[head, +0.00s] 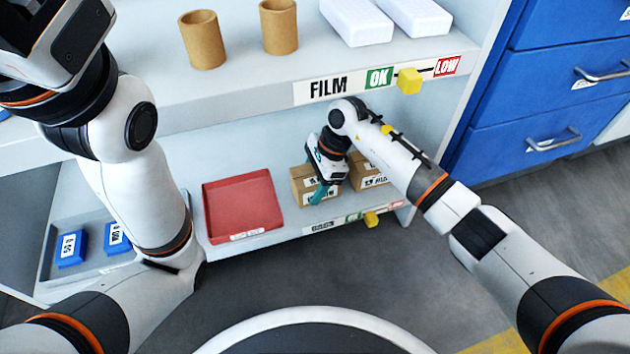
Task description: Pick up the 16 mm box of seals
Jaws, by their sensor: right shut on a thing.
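Two small cardboard boxes with white labels sit side by side on the lower shelf. The left cardboard box (299,184) is partly behind my right gripper, and the right cardboard box (374,182) is partly behind my right wrist. The print on both labels is too small to read surely, so I cannot tell which is the 16 mm one. My right gripper (319,192) points down with its teal fingers at the left box and is shut on it. The box looks still on or very near the shelf. My left gripper's body (62,35) shows at the top left; its fingertips are out of frame.
A red tray (243,205) lies left of the boxes. Blue boxes (71,249) stand in a grey tray at far left. The upper shelf edge (240,100) overhangs, carrying cardboard tubes (203,40) and white packs (355,20). Yellow sliders (409,81) stick out of the shelf fronts. Blue drawers (540,110) stand right.

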